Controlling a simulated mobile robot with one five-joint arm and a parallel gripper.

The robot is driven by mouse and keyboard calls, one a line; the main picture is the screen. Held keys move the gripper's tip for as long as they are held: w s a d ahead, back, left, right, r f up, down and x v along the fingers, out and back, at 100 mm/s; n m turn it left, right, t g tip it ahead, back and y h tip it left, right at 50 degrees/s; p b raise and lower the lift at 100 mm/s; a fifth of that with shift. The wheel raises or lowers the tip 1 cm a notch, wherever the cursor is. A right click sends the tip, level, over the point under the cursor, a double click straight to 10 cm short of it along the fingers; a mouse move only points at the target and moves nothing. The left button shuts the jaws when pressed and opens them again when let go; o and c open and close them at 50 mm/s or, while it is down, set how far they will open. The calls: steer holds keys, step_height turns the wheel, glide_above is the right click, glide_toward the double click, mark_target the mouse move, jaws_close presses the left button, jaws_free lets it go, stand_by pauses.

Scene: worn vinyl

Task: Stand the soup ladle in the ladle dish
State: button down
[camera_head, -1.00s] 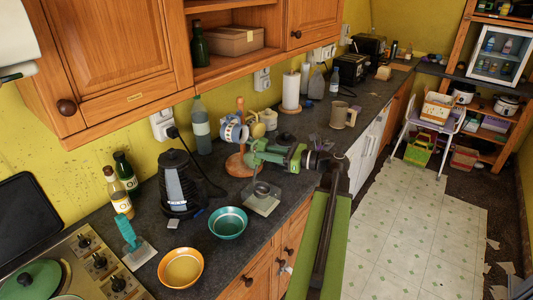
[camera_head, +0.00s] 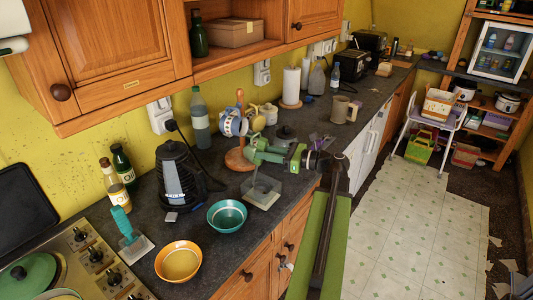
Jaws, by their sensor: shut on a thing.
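My gripper (camera_head: 257,150), green, hangs over the counter in front of the mug tree, with its jaws shut. The thing between the jaws is mostly hidden. A dim grey shape just under the jaws may be part of the soup ladle, but I cannot make out its outline. The pale square ladle dish (camera_head: 264,198) lies on the counter below my gripper, right of the teal bowl. I cannot tell whether the grey shape touches the dish or stands behind it.
The teal bowl (camera_head: 227,216), orange bowl (camera_head: 179,262) and black kettle (camera_head: 176,180) stand left of the dish. The counter's front edge is just right of the dish.

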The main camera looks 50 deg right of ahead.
steer(key=shift+f, duration=0.2)
steer(key=c, duration=1.1)
jaws_free()
steer(key=shift+r, duration=0.1)
steer(key=p+v, duration=0.1)
steer(key=v, duration=1.6)
steer(key=shift+s+d, duration=0.15)
steer(key=shift+s, duration=0.05)
